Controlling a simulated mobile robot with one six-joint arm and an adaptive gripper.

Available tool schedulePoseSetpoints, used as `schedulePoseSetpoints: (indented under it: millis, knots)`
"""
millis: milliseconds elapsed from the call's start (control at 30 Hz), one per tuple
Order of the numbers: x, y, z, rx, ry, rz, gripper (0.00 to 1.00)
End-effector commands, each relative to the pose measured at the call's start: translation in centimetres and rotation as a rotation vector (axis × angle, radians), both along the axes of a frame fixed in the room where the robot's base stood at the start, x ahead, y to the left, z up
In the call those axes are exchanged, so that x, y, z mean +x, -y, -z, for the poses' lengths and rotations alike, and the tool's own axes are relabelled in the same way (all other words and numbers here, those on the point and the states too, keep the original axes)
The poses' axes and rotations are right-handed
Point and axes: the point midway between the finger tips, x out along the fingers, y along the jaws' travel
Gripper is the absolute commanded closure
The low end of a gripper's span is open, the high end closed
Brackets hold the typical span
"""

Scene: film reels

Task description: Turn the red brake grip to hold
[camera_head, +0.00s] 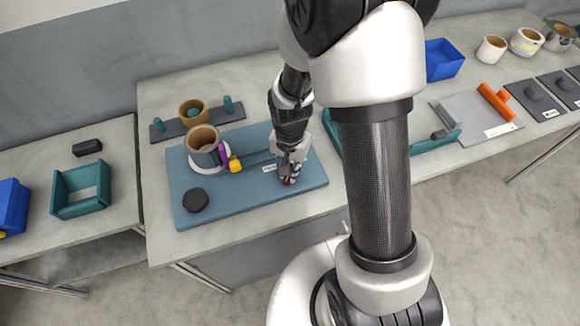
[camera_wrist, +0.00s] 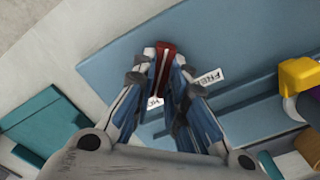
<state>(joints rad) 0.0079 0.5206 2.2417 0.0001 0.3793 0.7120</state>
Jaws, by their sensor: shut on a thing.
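The red brake grip (camera_wrist: 166,55) shows between my fingertips in the wrist view. My gripper (camera_wrist: 166,62) is shut on it, with a finger on each side. In the head view my gripper (camera_head: 289,177) reaches down to the right part of the blue board (camera_head: 240,203), and only a little red shows at its tips. A white label reading "FREE" (camera_wrist: 207,76) lies to the right of the grip in the wrist view. A second label (camera_wrist: 155,101), partly hidden by my fingers, shows below the grip; its word is cut off.
On the board stand a grey cup-like reel (camera_head: 203,146), a yellow part (camera_head: 235,165), a purple part (camera_head: 224,153) and a black disc (camera_head: 195,200). A teal tray (camera_head: 82,207) stands left. A blue bin (camera_head: 444,60) stands at the back right.

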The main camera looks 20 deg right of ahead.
Motion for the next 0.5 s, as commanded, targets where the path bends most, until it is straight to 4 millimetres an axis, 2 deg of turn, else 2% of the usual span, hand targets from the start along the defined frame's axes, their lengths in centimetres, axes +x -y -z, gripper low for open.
schedulePoseSetpoints:
  millis: [500]
  knots:
    - [0.0, 0.0, 0.02, 0.0, 0.0, 0.084, 1.0]
